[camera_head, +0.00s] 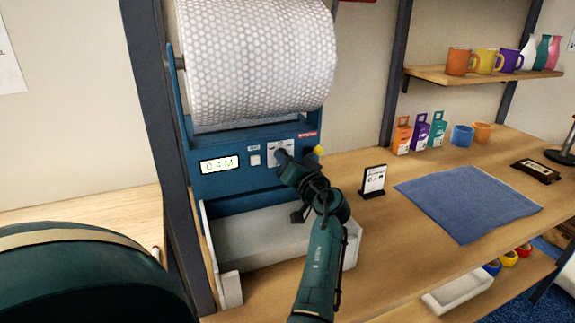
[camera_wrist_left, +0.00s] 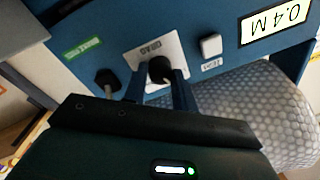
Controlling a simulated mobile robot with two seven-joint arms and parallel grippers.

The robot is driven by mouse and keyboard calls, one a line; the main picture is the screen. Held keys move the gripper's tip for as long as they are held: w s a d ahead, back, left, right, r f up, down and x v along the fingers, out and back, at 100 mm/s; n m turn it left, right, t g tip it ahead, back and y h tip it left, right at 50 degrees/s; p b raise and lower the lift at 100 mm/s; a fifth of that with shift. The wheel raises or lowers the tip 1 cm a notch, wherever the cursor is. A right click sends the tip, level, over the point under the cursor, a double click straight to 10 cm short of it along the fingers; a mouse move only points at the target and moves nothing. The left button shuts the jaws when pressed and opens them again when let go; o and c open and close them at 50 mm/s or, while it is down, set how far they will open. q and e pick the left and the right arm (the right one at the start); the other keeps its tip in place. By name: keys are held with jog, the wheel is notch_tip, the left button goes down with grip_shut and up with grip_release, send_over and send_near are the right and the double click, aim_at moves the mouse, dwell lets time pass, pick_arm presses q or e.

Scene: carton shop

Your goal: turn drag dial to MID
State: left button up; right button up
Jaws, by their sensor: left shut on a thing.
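The drag dial (camera_wrist_left: 159,69) is a dark round knob on a white plate (camera_wrist_left: 140,56) on the blue front of the bubble-wrap machine. My left gripper (camera_wrist_left: 159,88) is shut on the dial, one finger on each side. In the head view the plate (camera_head: 273,148) shows beside my left gripper (camera_head: 283,160), which hides most of the dial. The dial's pointer and its marks are too small or hidden, so its setting cannot be read. A display (camera_head: 220,164) reads 0.4 M. My right gripper is not in view.
A white feed button (camera_head: 255,160) sits left of the dial and a yellow-tipped knob (camera_head: 319,150) right of it. A bubble-wrap roll (camera_head: 258,55) hangs above. A pale tray (camera_head: 262,238) lies below. A small sign (camera_head: 373,180) and blue cloth (camera_head: 468,203) are on the bench.

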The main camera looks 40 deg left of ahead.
pick_arm(q)
jog(key=m, duration=0.5)
jog(key=shift+t, duration=0.4)
jog(key=shift+c, duration=0.2)
jog(key=shift+m, duration=0.4)
jog(key=o, duration=1)
jog(key=shift+f, duration=0.1)
